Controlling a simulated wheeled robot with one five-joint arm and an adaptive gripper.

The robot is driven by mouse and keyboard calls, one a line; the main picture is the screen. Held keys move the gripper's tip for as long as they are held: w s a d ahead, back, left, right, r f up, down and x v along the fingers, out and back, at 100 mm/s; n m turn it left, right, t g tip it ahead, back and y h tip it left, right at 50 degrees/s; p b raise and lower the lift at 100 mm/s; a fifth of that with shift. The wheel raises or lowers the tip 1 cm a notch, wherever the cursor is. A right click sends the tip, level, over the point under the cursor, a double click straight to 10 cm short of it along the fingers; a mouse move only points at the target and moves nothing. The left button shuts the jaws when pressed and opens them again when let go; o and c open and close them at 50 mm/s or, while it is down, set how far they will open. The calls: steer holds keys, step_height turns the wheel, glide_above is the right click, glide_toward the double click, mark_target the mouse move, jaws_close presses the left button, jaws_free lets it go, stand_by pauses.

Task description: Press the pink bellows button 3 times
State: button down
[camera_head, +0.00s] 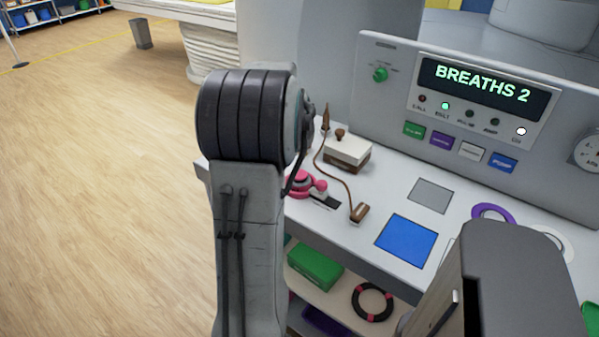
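The pink bellows button (302,184) is on the white bench top, just right of my arm. My arm hides its left part; a round pink knob shows at its right side, beside a black strip. My arm stands upright in front of it. Only a thin dark part of my gripper (296,172) shows past the arm's right edge, reaching down by the pink button. I cannot tell whether it touches the button. Its fingertips are hidden. The display (484,88) on the console reads "BREATHS 2".
Right of the button are a brown-and-cream box (347,152), a brown plug (359,212) on a cord, a blue square (406,240) and a purple ring (493,214). The shelf below holds a green box (315,267) and a dark ring (372,302). Floor at left is clear.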

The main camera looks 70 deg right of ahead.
steer(key=shift+r, duration=0.1)
stand_by(1.6)
step_height(320, 180, up, 4)
steer(key=p, duration=0.3)
steer(key=shift+p, duration=0.35)
steer(key=shift+f, duration=0.25)
steer(key=b, duration=0.3)
glide_above(298, 171)
step_height(298, 171, down, 7)
steer(key=shift+d+f, duration=0.1)
steer(key=shift+f+b, duration=0.7)
steer(key=shift+b, duration=0.45)
